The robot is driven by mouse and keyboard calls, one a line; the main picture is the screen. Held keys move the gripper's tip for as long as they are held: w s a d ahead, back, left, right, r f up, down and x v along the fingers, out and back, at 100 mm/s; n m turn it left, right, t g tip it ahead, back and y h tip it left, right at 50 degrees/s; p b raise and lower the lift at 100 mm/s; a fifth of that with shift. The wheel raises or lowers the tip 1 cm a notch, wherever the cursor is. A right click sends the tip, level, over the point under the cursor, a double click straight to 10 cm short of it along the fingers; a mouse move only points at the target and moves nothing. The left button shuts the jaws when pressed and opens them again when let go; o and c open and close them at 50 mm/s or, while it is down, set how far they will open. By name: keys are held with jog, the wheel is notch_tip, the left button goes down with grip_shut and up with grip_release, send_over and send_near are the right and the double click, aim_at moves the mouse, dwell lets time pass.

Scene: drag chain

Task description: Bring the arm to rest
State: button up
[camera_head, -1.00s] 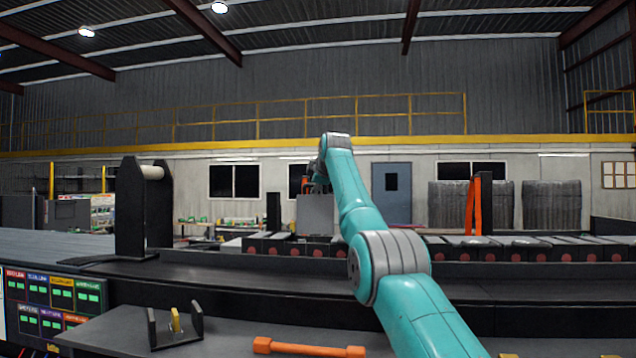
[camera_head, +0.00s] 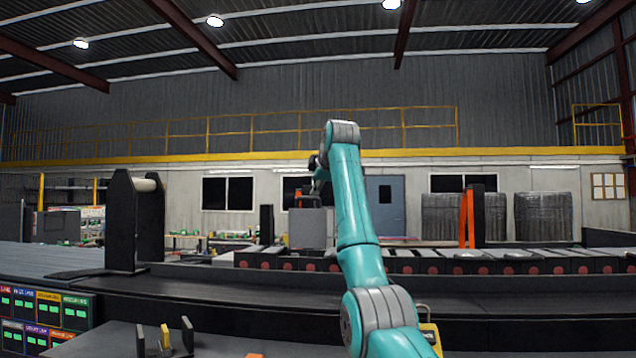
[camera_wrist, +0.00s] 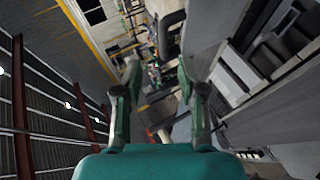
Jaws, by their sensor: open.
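My teal arm rises from the lower middle of the head view, with its elbow low and its forearm nearly upright. Its wrist bends over at the top and points away and down. My gripper (camera_wrist: 160,90) shows in the wrist view with its two fingers apart and nothing between them. In the head view the gripper is small and partly hidden by my own forearm. It is raised above the dark bench (camera_head: 230,300), clear of it as far as I can tell.
A black stand with a pale roller (camera_head: 135,222) is at left. A conveyor line (camera_head: 460,262) runs behind the bench, with an orange post (camera_head: 467,218) beside it. A small bracket with a yellow part (camera_head: 165,338) is in front. Coloured label panels (camera_head: 45,315) are at lower left.

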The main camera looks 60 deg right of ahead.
jog(key=shift+s+a+r, duration=0.3)
jog(key=shift+s+a, duration=0.1)
jog(key=shift+s, duration=0.05)
jog(key=shift+w, duration=0.1)
